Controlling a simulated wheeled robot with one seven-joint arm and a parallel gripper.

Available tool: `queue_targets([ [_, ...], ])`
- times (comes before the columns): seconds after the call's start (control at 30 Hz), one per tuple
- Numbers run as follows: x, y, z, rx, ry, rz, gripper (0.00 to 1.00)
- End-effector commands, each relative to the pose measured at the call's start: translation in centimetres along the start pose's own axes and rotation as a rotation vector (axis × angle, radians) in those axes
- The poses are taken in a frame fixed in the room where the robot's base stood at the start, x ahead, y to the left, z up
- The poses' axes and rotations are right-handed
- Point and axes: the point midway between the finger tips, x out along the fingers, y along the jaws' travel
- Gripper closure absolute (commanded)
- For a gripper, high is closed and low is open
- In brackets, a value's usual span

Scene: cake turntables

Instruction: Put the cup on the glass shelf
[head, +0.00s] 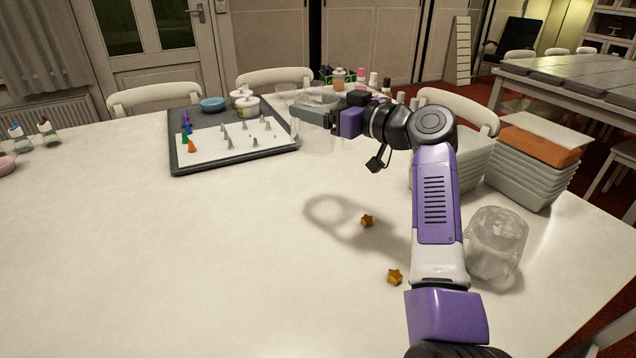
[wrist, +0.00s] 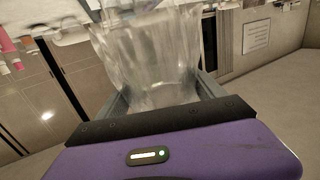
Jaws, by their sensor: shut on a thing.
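My gripper (head: 312,113) is raised above the white table, left of my forearm in the head view. It is shut on a clear, see-through cup (head: 318,136). The cup is off the table, and a ring-shaped shadow lies below it. In the wrist view the cup (wrist: 150,55) sits between the two grey fingers and fills the upper middle. Its outline is faint, so its exact tilt is hard to tell. I cannot make out a glass shelf in either view.
A dark tray (head: 180,163) with small cones stands at the back left of the white table (head: 150,260). Two orange stars (head: 367,220) lie mid-table. The front left is clear.

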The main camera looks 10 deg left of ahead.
Motion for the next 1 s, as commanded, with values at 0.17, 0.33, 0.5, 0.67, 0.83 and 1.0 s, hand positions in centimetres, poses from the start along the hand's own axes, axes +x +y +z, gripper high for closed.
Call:
queue_targets([
  [0.17,0.2,-0.1,4.7,0.005,0.000,0.000,0.94],
  [0.33,0.5,-0.1,8.6,0.003,0.001,0.000,0.94],
  [0.5,0.6,0.0,10.9,0.001,0.003,0.000,0.94],
  [0.67,0.6,0.0,11.7,0.001,0.002,0.000,0.94],
  [0.83,0.7,0.0,14.0,0.002,0.001,0.001,0.94],
  [1.0,0.8,0.0,15.4,0.001,0.003,0.001,0.94],
])
